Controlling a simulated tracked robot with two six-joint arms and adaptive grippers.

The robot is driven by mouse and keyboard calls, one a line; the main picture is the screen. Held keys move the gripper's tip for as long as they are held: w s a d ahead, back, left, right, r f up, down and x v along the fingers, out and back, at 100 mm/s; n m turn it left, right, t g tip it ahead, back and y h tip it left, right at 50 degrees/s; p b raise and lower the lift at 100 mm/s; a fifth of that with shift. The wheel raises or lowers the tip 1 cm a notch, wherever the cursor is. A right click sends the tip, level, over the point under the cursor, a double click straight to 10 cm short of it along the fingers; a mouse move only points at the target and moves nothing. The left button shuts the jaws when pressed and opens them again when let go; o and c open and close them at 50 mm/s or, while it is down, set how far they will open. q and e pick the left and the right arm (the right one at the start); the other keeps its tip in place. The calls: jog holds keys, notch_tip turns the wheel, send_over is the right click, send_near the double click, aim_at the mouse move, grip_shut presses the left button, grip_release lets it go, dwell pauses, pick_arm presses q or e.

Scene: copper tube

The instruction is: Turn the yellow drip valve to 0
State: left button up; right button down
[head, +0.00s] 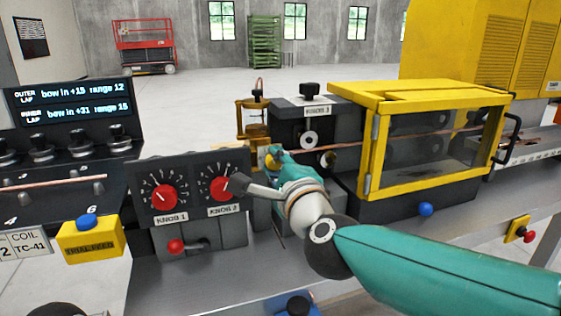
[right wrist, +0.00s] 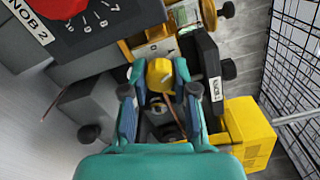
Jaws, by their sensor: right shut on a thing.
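The yellow drip valve (right wrist: 160,73) sits between the fingers of my right gripper (right wrist: 158,84) in the right wrist view, with a finger on each side of it. A pale plate with small marks (right wrist: 157,50) lies just behind it; I cannot read the valve's setting. In the head view my right gripper (head: 274,156) reaches in from the lower right to the valve, beside the brass-coloured drip unit (head: 252,115). My fingers and wrist hide much of the valve there. My left gripper is not in view.
The KNOB 1 and KNOB 2 panel (head: 191,188) stands left of my right gripper. A dark roller block marked KNOB 3 (head: 290,120) and a yellow-framed guard box (head: 425,95) stand to the right. A copper tube (head: 355,143) runs past the gripper into the box.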

jog(key=n+p, duration=0.1)
jog(key=n, duration=0.2)
jog(key=shift+n, duration=0.4)
jog(key=n+p, duration=0.1)
jog(key=n, duration=0.2)
jog(key=shift+n, duration=0.3)
jog(key=n+p, duration=0.1)
jog(key=n, duration=0.2)
jog(key=shift+a+f+n+p, duration=0.1)
jog(key=shift+n+p, duration=0.2)
jog(key=shift+n, duration=0.1)
jog(key=shift+f+n, duration=0.15)
jog(key=shift+n, duration=0.55)
jog(key=shift+f, duration=0.1)
jog(key=c, duration=0.9)
grip_release()
jog(key=shift+r, duration=0.25)
jog(key=shift+s, duration=0.1)
